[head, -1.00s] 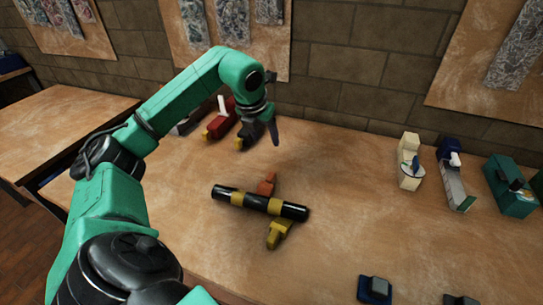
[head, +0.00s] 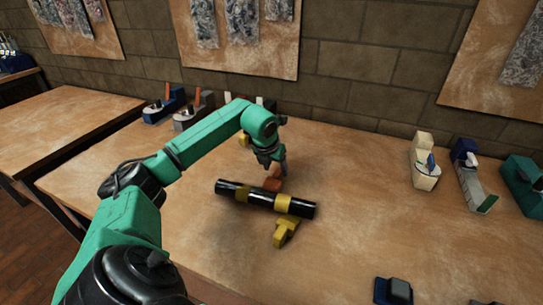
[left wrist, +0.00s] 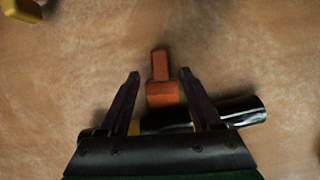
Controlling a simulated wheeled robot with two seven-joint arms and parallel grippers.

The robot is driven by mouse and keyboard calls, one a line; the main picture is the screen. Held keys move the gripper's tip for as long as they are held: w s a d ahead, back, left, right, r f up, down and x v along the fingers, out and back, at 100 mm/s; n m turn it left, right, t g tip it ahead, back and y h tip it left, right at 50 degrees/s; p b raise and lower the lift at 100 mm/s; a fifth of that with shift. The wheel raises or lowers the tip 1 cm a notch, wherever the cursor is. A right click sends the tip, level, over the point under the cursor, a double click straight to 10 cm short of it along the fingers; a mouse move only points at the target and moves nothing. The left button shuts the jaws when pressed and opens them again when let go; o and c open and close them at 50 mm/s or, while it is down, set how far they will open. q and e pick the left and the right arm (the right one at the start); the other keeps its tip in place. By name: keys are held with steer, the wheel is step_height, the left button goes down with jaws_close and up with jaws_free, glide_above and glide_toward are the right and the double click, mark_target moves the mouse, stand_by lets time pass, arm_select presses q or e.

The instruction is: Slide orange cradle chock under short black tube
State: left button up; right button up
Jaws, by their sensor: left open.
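The short black tube (head: 232,190) with yellow bands lies on the wooden table; it also shows in the left wrist view (left wrist: 245,110). The orange cradle chock (head: 273,184) is on the tube's far side, close against it. In the left wrist view the orange chock (left wrist: 161,90) lies between the fingers, its narrow end pointing away from the tube. My left gripper (head: 272,167) is open above the chock, fingers pointing down; it also shows in the left wrist view (left wrist: 160,100). A yellow chock (head: 285,233) lies on the near side. My right gripper is not in view.
Several hand planes stand along the back, including a cream one (head: 424,162) and a blue one (head: 470,175) at right. A dark blue block (head: 393,291) lies at the front. The table right of the tube is clear.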

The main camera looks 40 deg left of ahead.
mark_target(277, 174)
arm_select(q)
steer(key=x, duration=0.5)
jaws_close()
steer(key=shift+s+d, duration=0.1)
steer(key=shift+s, duration=0.05)
jaws_free()
steer(key=v, duration=1.4)
steer(key=shift+s+r+b, duration=0.2)
steer(key=shift+r+b, duration=0.1)
steer(key=shift+b, duration=0.15)
